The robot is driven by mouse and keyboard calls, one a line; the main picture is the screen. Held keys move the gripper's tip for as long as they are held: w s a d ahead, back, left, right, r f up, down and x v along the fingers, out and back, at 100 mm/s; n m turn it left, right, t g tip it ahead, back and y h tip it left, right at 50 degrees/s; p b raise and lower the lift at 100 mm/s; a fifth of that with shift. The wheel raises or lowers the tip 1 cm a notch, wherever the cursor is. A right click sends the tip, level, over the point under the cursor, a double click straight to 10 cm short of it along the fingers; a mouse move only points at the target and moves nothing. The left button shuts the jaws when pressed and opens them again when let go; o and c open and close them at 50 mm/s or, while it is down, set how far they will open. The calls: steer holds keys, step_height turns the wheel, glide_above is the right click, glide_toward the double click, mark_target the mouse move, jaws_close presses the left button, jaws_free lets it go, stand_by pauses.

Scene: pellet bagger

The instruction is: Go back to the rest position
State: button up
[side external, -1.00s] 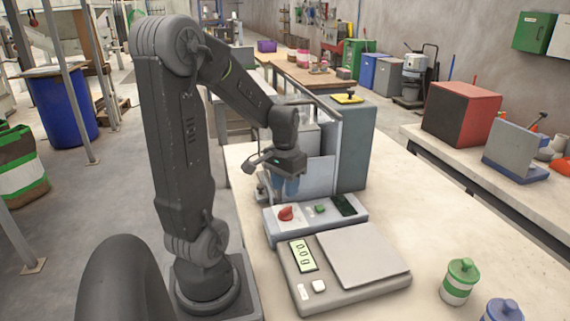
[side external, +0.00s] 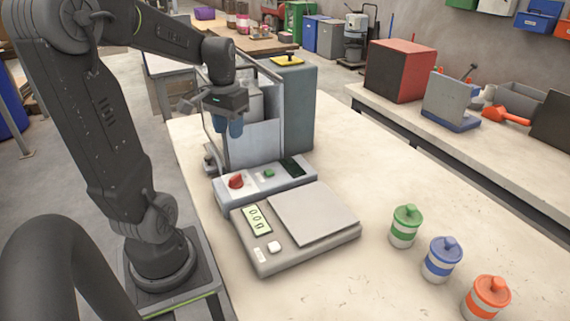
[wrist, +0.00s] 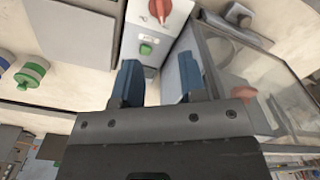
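My gripper (side external: 229,128) has blue fingers pointing down. It hangs above and behind the red knob (side external: 236,181), in front of the bagger's clear-panelled housing (side external: 254,143). In the wrist view my gripper (wrist: 160,82) is open, with its two blue fingers apart and nothing between them. The bagger's control panel (side external: 265,186) has the red knob, a green button (side external: 269,173) and a dark display. The scale (side external: 310,240) stands in front of it, with an empty plate (side external: 313,212) and a display that appears to read 0.0 g.
Green (side external: 405,226), blue (side external: 442,260) and orange (side external: 487,298) lidded jars stand right of the scale. The pale table (side external: 350,150) is bare behind them. A side bench (side external: 400,108) holds a red box (side external: 399,70) and other items. The clear panels stand close to my gripper.

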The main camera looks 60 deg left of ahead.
steer(key=d+r+m+t, duration=0.1)
steer(key=d+m+t, duration=0.1)
steer(key=d, duration=0.9)
steer(key=d+r+m+t, duration=0.2)
steer(key=d+m+t, duration=0.1)
steer(key=d, duration=0.8)
steer(key=shift+s+d+r+m+t, duration=0.2)
steer(key=shift+s+r+m+t, duration=0.1)
steer(key=shift+s+m, duration=0.25)
steer(key=shift+w, duration=0.1)
